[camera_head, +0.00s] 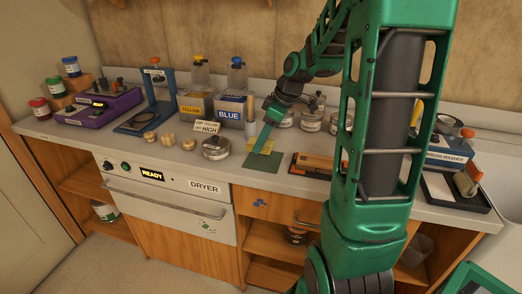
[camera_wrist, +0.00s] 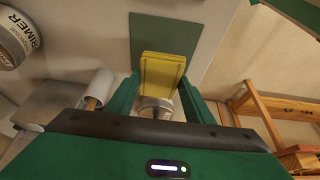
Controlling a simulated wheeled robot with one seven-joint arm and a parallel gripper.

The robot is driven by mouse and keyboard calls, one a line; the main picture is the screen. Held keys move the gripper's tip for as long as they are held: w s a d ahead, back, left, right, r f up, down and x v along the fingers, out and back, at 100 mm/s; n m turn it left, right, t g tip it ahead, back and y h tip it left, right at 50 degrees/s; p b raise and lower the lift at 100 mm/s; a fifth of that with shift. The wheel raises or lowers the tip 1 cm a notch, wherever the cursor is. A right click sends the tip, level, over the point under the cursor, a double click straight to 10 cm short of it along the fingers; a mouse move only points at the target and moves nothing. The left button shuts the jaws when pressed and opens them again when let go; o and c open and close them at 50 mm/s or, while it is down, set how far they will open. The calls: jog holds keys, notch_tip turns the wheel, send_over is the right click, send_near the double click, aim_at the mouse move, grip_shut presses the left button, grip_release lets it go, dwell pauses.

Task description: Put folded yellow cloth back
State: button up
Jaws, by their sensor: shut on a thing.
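The folded yellow cloth (camera_head: 264,146) is between the fingers of my gripper (camera_head: 262,137). In the wrist view the cloth (camera_wrist: 162,72) shows as a flat yellow block, and my gripper (camera_wrist: 160,88) is shut on it. The cloth is over the back part of a dark green mat (camera_head: 262,163) on the counter. The mat also shows in the wrist view (camera_wrist: 165,30), partly covered by the cloth. I cannot tell whether the cloth touches the mat.
A round tin (camera_head: 216,148) and a small sign (camera_head: 206,127) stand left of the mat. An orange-brown tool in a dark tray (camera_head: 313,165) lies to the right. Yellow (camera_head: 196,106) and blue (camera_head: 234,110) containers stand behind. My arm hides part of the counter's right side.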

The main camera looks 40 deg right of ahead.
aim_at(263, 149)
jog(key=shift+w+d+f, duration=0.1)
jog(key=shift+d+f, duration=0.15)
jog(key=shift+f, duration=1.95)
jog(key=shift+f, duration=0.1)
jog(key=o, duration=1)
jog(key=v, duration=1.2)
jog(key=s+a+f+m+g+h, duration=0.1)
jog(key=s+m, duration=0.3)
jog(key=s, duration=0.4)
jog(key=s+a+f+m+g, duration=0.1)
jog(key=s+a+f+m, duration=0.1)
jog(key=s+m, duration=0.3)
jog(key=s+a+f+m+g+h, duration=0.1)
jog(key=s+m, duration=0.4)
jog(key=s, duration=0.6)
jog(key=shift+s+a+f+g+h, duration=0.2)
jog(key=shift+a+f+g+h, duration=0.15)
jog(key=shift+a+f, duration=0.65)
